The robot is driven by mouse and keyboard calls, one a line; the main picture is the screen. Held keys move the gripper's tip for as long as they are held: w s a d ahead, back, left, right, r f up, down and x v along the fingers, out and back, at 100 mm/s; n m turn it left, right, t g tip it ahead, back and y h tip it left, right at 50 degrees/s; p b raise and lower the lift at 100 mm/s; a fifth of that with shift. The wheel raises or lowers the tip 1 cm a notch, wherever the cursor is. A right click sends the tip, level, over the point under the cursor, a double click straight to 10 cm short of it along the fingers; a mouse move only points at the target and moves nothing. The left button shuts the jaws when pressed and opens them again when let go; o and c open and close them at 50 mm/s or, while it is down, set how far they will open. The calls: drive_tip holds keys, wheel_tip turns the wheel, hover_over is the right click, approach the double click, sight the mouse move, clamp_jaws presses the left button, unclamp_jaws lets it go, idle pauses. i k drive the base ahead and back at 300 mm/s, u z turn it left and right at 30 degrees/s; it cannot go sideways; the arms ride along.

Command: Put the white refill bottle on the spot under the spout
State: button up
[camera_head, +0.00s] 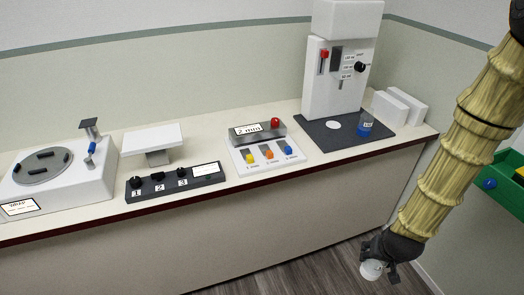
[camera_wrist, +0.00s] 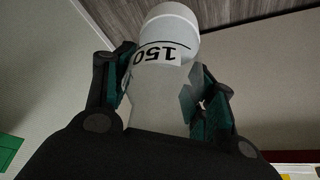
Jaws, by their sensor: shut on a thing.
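My gripper (camera_head: 378,258) hangs low in front of the counter at the right of the head view. It is shut on a white bottle (camera_head: 371,270), whose end shows below the fingers. In the wrist view, the bottle (camera_wrist: 171,55) is between the two fingers (camera_wrist: 163,95), with a label reading 150 and a pale round end. The spout is hard to make out on the white dispenser (camera_head: 331,88) at the back of the counter. A white round spot (camera_head: 333,125) lies on the dispenser's dark base (camera_head: 315,138), below its front.
A blue container (camera_head: 365,126) stands on the dark base, right of the spot. White blocks (camera_head: 398,106) stand further right. A button panel (camera_head: 268,155), a numbered black box (camera_head: 175,182) and a turntable unit (camera_head: 45,172) line the counter. A green bin (camera_head: 500,180) is at far right.

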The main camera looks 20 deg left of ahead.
sight(333, 124)
drive_tip(key=u, duration=3.8)
drive_tip(key=k, duration=2.15)
drive_tip(key=z, duration=1.45)
drive_tip(key=i, duration=0.55)
drive_tip(key=u, duration=0.05)
